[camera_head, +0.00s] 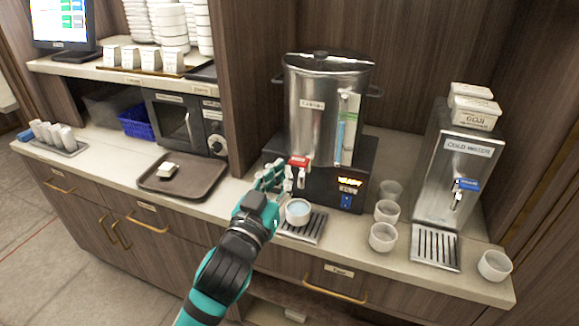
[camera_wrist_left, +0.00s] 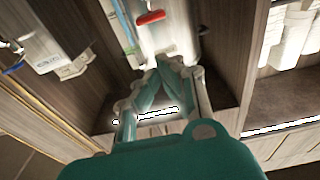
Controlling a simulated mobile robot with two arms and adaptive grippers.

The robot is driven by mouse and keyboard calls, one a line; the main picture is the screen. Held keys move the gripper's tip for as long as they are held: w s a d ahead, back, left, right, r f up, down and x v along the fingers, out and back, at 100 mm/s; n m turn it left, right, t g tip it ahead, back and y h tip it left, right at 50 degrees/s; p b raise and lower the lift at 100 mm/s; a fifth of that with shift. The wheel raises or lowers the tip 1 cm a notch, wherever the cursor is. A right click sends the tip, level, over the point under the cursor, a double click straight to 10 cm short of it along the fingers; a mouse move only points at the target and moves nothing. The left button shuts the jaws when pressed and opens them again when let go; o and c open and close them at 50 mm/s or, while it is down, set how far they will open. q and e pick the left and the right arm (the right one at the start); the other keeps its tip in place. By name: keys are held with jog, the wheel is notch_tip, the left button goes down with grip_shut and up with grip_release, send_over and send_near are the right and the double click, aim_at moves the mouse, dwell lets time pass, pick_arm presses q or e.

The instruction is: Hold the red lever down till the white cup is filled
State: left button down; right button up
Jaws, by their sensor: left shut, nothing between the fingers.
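The red lever (camera_head: 299,161) sits on the tap at the front of the steel urn (camera_head: 308,100). The white cup (camera_head: 298,218) stands upright under the tap, on the drip tray (camera_head: 318,228). Pale bluish liquid shows inside it, below the rim. My left gripper (camera_head: 280,168) is shut and empty, just left of the lever; I cannot tell whether it touches it. In the left wrist view the closed fingertips (camera_wrist_left: 165,64) point towards the urn, with the red lever (camera_wrist_left: 150,17) beyond them. My right gripper is not in view.
Several empty cups (camera_head: 383,237) stand right of the urn. A cold water dispenser (camera_head: 460,165) with a blue lever is farther right. A brown tray (camera_head: 180,185) with a small white item lies left, before a microwave (camera_head: 180,122). Counter between tray and urn is partly free.

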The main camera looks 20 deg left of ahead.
pick_arm(q)
jog(key=s, duration=0.2)
jog(key=shift+s+r, duration=0.1)
jog(key=shift+s, duration=0.25)
